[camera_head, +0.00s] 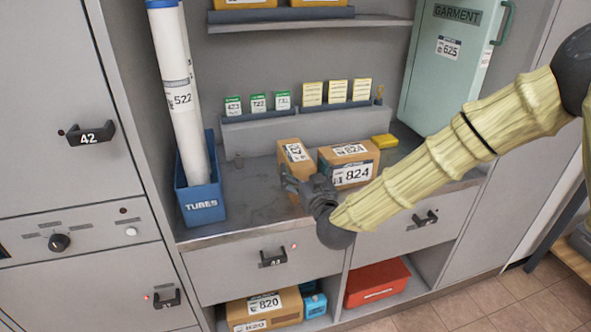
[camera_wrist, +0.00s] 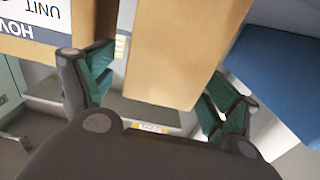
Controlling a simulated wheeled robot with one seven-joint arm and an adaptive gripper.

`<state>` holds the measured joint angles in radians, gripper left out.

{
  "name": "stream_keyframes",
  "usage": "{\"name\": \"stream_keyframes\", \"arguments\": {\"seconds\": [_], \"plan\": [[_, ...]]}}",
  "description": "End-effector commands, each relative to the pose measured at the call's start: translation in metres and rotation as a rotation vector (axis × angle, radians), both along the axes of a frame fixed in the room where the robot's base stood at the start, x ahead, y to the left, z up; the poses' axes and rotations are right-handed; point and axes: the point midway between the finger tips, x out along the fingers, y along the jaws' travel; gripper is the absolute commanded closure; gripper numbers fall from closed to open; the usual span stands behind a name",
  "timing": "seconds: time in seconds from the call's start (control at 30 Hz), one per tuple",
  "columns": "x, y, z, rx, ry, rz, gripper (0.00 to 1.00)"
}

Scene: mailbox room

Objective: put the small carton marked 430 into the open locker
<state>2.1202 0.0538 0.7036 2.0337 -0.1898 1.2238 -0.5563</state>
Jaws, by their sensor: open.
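A small brown carton (camera_head: 293,153) stands on the grey counter, left of the larger carton 824 (camera_head: 349,165). Its label is too slanted and small to read for sure. My gripper (camera_head: 300,188) is at the near side of the small carton, with its fingers open. In the wrist view, the small carton (camera_wrist: 180,50) lies between the open fingers of my gripper (camera_wrist: 158,78), with gaps on both sides. No locker with an open door shows in either view; doors 42 (camera_head: 65,110) and 41 look shut.
Carton 824 also shows close by the left finger in the wrist view (camera_wrist: 40,45). The blue TUBES bin (camera_head: 201,204) stands left on the counter. A yellow box (camera_head: 385,141) lies behind. The green GARMENT case (camera_head: 448,65) stands right.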

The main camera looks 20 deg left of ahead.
Motion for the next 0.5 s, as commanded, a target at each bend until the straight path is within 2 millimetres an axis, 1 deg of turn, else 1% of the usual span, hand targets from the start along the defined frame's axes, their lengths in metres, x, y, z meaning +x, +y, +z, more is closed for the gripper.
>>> {"name": "stream_keyframes", "arguments": {"seconds": [0.07,0.2,0.33,0.5], "plan": [[0.008,0.009,0.001,0.001,0.000,0.000,0.12],[0.019,0.016,0.000,0.000,0.000,0.000,0.12],[0.024,0.019,0.000,0.000,0.000,0.000,0.12],[0.024,0.019,0.000,0.000,0.000,0.000,0.12]]}}
